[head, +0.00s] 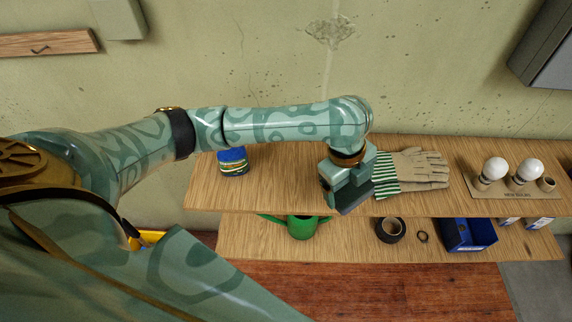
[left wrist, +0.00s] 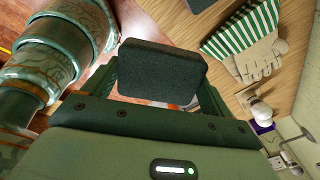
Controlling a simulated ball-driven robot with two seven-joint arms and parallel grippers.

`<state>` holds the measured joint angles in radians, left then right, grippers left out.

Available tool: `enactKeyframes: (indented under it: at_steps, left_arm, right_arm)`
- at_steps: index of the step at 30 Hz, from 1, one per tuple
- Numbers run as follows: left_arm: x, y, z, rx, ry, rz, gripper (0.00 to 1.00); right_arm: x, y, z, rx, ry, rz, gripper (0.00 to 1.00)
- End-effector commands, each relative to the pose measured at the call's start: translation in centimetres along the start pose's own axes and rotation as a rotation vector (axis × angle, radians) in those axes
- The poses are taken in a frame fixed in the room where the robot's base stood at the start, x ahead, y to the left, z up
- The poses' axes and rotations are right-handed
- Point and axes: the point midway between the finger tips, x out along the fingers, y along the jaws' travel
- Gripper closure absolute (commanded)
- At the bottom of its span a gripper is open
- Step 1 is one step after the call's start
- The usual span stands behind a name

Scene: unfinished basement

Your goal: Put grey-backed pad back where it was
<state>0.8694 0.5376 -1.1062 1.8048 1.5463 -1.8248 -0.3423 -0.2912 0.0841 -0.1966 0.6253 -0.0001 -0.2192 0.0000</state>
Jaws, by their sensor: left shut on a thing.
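My left gripper (head: 343,196) hangs over the front edge of the upper shelf, just left of the striped gloves. In the left wrist view a dark grey, rounded rectangular pad (left wrist: 160,70) sits between the fingers, and the gripper is shut on it. Its broad grey face is turned to the wrist camera, so its other face is hidden. In the head view the pad is hard to tell apart from the dark gripper parts. My right gripper is in neither view.
Work gloves (head: 412,170) and a board with white bulbs (head: 515,178) lie right on the upper shelf (head: 275,190); a blue-topped can (head: 233,162) stands left. The lower shelf holds a green watering can (head: 302,227), tape (head: 390,230) and a blue bin (head: 467,235).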

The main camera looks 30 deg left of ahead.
Motion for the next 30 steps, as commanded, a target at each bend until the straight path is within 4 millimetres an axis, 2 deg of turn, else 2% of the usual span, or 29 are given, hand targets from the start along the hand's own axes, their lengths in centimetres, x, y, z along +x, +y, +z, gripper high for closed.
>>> enactKeyframes:
  at_steps: [1, 3, 7, 11, 18, 21, 24, 30]
  left_arm:
    - [-0.7, 0.7, 1.5, 0.068, -0.046, 0.063, 0.33]
    - [-1.5, 2.0, 2.9, 0.149, -0.087, 0.132, 0.33]
    - [-2.0, 3.1, 4.7, 0.207, -0.116, 0.182, 0.33]
    - [-0.9, 3.6, 7.6, 0.210, -0.119, 0.191, 0.33]
    - [1.7, 4.4, 14.6, 0.210, -0.115, 0.191, 0.33]
    - [3.2, 4.7, 16.2, 0.211, -0.114, 0.189, 0.33]
    - [3.8, 4.8, 17.2, 0.213, -0.116, 0.187, 0.33]
    - [4.7, 5.0, 18.2, 0.212, -0.115, 0.186, 0.33]
  right_arm:
    - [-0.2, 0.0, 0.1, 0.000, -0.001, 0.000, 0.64]
    - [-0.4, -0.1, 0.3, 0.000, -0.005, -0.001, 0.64]
    - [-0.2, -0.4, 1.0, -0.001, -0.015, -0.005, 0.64]
    - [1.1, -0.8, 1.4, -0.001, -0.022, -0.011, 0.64]
    - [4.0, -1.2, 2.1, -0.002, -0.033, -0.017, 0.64]
    - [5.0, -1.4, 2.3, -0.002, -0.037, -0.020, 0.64]
    - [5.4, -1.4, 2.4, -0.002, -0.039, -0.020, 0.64]
    - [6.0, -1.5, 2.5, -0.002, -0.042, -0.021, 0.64]
